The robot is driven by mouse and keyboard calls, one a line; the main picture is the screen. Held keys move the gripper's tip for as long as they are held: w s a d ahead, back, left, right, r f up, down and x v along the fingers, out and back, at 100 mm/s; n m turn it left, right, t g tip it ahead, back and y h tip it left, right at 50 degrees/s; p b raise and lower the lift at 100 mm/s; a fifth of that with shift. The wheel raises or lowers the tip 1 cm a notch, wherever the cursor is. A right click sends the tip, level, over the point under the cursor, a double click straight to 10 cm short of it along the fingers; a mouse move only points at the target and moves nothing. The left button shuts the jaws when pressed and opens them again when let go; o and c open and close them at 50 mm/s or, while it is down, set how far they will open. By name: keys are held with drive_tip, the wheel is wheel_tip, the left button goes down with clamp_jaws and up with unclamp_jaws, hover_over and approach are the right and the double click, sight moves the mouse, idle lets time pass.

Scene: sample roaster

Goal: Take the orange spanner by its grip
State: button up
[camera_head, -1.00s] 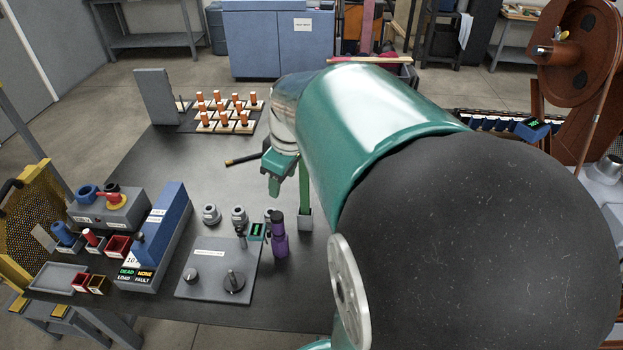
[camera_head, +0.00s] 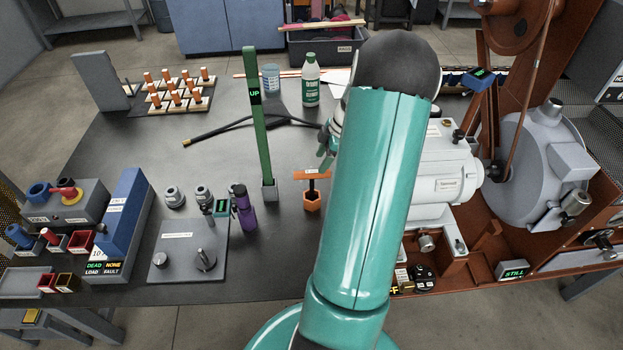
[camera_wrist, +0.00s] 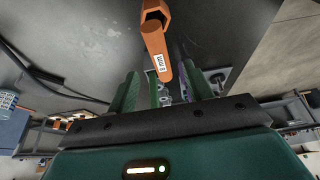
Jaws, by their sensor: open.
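The orange spanner (camera_head: 311,174) shows in the head view as a short labelled orange bar above a dark stem, with an orange hexagonal piece below it on the dark table. In the wrist view the spanner (camera_wrist: 154,40) runs down from the top edge, and its labelled end lies between my fingers in the picture. My gripper (camera_wrist: 166,88) is open, with green fingers on either side of that end; I see no contact. In the head view my gripper (camera_head: 325,145) is partly hidden by my arm, just above and right of the spanner.
A tall green post (camera_head: 258,120) marked UP stands left of the spanner. A white-and-green bottle (camera_head: 311,82) is behind. The light grey machine (camera_head: 440,175) stands close on the right.

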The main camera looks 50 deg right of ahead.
sight(313, 171)
drive_tip(key=x, duration=0.9)
drive_tip(key=shift+w+a+f, duration=0.1)
drive_tip(key=shift+w+a, duration=0.05)
drive_tip(key=shift+w, duration=0.1)
clamp_jaws()
